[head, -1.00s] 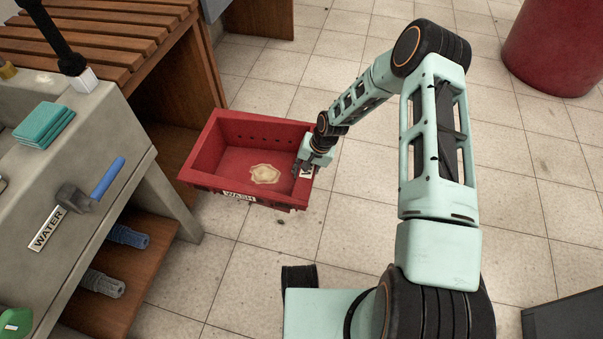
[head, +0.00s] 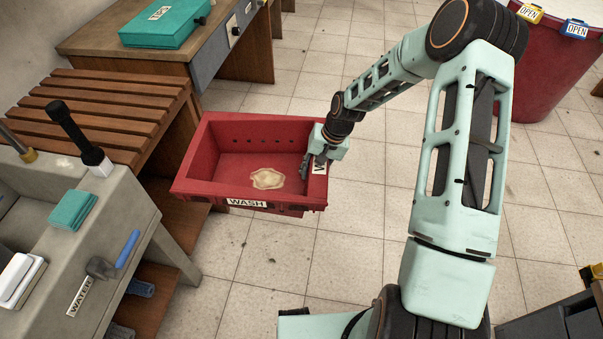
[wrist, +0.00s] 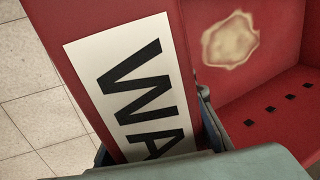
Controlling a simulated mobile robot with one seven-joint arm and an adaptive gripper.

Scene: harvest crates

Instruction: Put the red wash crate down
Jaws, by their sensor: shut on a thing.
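The red wash crate (head: 185,187) is held up above the tiled floor in the head view, with a WASH label on its front wall. It looks roughly level. A pale tan blotch lies on its inside bottom. My gripper (head: 316,163) is shut on the crate's right end wall. In the wrist view the crate's wall (wrist: 188,60) runs down between the fingers, with a second label beside the grip.
A slatted wooden bench (head: 110,105) stands left of the crate. A grey sink unit (head: 140,215) with a WATER label is at the front left. A desk with a teal box (head: 165,24) is behind. A red bin (head: 550,70) stands at the back right. Open floor lies between.

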